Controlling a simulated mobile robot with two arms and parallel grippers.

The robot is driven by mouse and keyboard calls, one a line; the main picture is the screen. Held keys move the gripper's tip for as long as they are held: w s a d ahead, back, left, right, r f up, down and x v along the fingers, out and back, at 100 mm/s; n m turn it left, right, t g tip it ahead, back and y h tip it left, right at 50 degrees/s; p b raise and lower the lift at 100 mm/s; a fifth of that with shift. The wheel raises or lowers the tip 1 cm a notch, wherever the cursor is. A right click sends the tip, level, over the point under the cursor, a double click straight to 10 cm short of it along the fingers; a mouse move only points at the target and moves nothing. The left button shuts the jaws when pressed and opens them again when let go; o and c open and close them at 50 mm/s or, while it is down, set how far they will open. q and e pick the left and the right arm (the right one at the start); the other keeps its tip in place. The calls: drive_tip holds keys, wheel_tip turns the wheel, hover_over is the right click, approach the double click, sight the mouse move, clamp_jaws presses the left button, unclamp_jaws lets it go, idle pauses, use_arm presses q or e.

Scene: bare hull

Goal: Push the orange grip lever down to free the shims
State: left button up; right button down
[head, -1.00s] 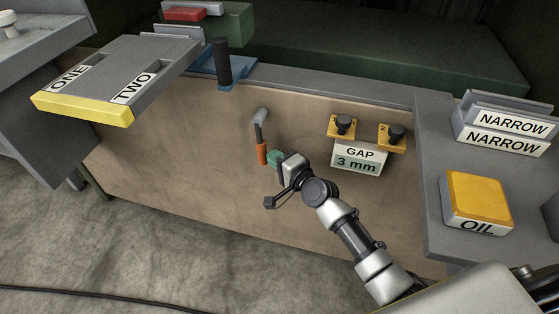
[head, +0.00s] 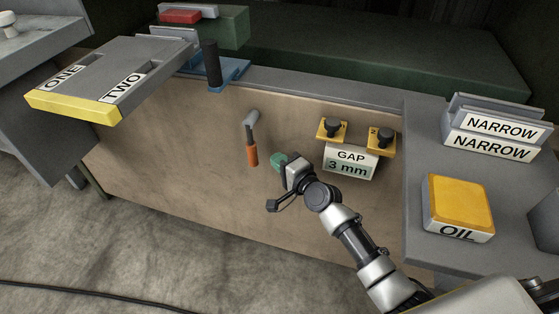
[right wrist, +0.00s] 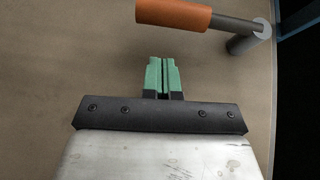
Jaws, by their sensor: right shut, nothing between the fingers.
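The lever has an orange grip (head: 251,155) at the lower end of a grey rod. Its grey pivot (head: 251,116) sticks out of the tan panel (head: 190,150). The grip hangs downward in the head view. My right gripper (head: 278,161), with green fingers, is shut and empty just right of the grip, with a visible gap between them. In the right wrist view the green fingertips (right wrist: 164,62) point toward the panel, and the orange grip (right wrist: 173,14) lies beyond them at the top edge, apart from them. My left gripper is out of view. I cannot identify any shims.
Two yellow blocks with black knobs (head: 332,129) (head: 381,141) sit above a "GAP 3 mm" sign (head: 350,163). A yellow OIL block (head: 459,203) and NARROW-labelled holders (head: 492,145) stand on the right counter. A yellow-edged tray (head: 75,107) juts out at left. The panel left of the lever is clear.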

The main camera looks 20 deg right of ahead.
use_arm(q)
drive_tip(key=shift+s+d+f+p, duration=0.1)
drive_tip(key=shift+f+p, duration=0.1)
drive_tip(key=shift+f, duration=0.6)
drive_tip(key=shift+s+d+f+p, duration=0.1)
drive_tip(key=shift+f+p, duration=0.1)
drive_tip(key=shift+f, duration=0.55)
use_arm(e)
drive_tip(key=v, duration=1)
drive_tip(key=shift+d+f, duration=0.2)
